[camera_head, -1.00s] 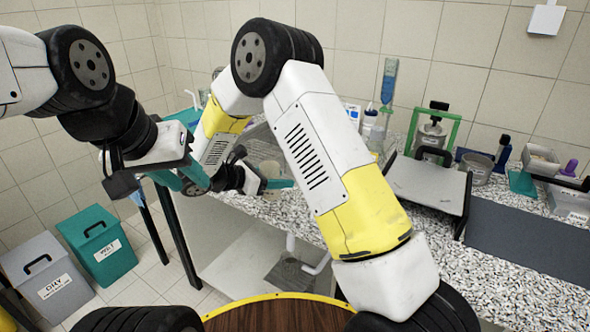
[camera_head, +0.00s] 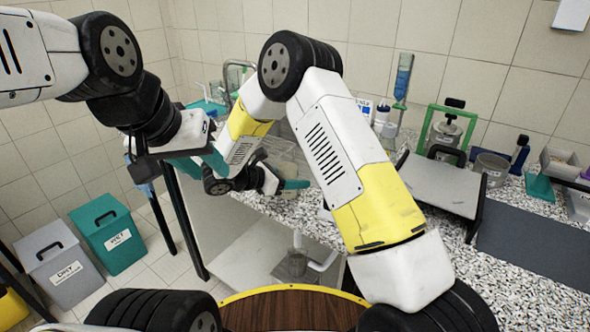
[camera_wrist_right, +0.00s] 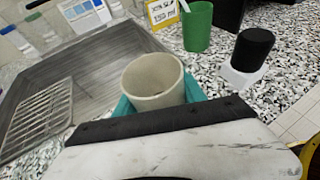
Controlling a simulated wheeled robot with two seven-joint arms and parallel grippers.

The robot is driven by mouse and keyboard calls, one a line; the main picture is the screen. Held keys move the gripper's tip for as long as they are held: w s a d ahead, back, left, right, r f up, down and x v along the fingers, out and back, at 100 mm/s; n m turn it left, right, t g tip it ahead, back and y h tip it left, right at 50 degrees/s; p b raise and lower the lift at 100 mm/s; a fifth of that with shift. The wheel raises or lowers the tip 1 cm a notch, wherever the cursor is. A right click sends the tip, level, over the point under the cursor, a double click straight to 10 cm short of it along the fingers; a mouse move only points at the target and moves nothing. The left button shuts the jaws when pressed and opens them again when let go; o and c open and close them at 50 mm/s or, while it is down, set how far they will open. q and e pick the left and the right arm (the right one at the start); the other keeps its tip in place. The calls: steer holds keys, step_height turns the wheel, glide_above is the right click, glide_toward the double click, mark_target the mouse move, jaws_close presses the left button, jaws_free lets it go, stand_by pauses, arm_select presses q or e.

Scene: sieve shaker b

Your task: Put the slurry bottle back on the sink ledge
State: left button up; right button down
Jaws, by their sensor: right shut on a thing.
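My right gripper (camera_wrist_right: 165,104) has its teal fingers shut around a beige, open-topped, cup-like vessel (camera_wrist_right: 153,82) in the right wrist view. I cannot tell whether this is the slurry bottle. The vessel's lower part is hidden by the gripper. In the head view the right gripper (camera_head: 283,184) is low at the counter's front edge, partly behind my own arm. The grey sink (camera_wrist_right: 98,58) lies left of the vessel, and bottles (camera_wrist_right: 26,42) stand along its far edge. My left gripper (camera_head: 203,162) hangs left of the counter; its finger gap is unclear.
A green cup (camera_wrist_right: 197,27), a black-topped white item (camera_wrist_right: 250,52) and a yellow-edged 150 ml card (camera_wrist_right: 162,12) stand on the speckled counter. A grey platform (camera_head: 440,185) and green-framed device (camera_head: 447,130) are at right.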

steer(key=shift+f, duration=0.15)
steer(key=c, duration=0.7)
jaws_free()
steer(key=shift+r, duration=0.2)
steer(key=v, duration=1.2)
